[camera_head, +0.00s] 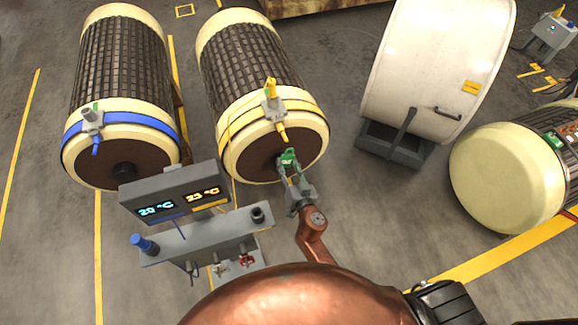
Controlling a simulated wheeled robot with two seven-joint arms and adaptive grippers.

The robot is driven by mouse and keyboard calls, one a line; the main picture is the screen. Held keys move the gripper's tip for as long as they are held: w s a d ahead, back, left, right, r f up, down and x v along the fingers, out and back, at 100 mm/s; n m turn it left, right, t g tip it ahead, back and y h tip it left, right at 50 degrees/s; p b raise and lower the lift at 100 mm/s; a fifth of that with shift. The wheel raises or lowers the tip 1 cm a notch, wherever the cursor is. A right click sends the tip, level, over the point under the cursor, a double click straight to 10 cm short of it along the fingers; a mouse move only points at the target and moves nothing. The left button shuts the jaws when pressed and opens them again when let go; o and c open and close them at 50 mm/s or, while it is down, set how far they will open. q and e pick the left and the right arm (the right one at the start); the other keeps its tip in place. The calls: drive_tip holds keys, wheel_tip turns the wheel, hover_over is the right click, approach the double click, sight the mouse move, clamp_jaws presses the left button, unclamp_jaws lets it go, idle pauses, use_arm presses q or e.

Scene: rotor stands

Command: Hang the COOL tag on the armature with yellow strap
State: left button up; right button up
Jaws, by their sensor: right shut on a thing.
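The armature with the yellow strap (248,62) lies in the upper middle, its brown round end towards me. The yellow strap (236,122) runs around its cream band and carries a grey box (271,104) with yellow parts above and below. My right gripper (289,167) is in front of the lower part of that end, shut on a small green thing (288,156), likely the tag. Its lettering is too small to read. The green thing is below the strap's yellow lower part; I cannot tell whether they touch. My left gripper is not in view.
An armature with a blue strap (120,50) lies to the left. A white drum (430,65) and another armature (505,175) are at right. Grey floor lies between.

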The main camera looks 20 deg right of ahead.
sight(290, 165)
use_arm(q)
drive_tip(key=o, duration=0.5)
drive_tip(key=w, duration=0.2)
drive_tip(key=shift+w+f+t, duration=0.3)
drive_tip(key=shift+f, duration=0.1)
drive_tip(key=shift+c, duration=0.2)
use_arm(e)
drive_tip(key=shift+w+d+f, duration=0.25)
drive_tip(key=shift+d+f, duration=0.1)
drive_tip(key=shift+f, duration=0.3)
drive_tip(key=shift+w+d+f, duration=0.2)
drive_tip(key=shift+d+f, duration=0.15)
drive_tip(key=shift+f, duration=0.25)
drive_tip(key=shift+w, duration=0.15)
drive_tip(key=shift+w+a, duration=0.1)
drive_tip(key=shift+w, duration=0.15)
use_arm(q)
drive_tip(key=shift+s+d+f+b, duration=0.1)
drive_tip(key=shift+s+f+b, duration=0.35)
drive_tip(key=shift+b, duration=0.15)
use_arm(e)
drive_tip(key=w, duration=0.2)
drive_tip(key=w+f, duration=0.1)
drive_tip(key=w, duration=0.1)
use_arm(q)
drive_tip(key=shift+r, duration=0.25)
use_arm(e)
drive_tip(key=shift+r+m, duration=0.15)
drive_tip(key=shift+m, duration=0.15)
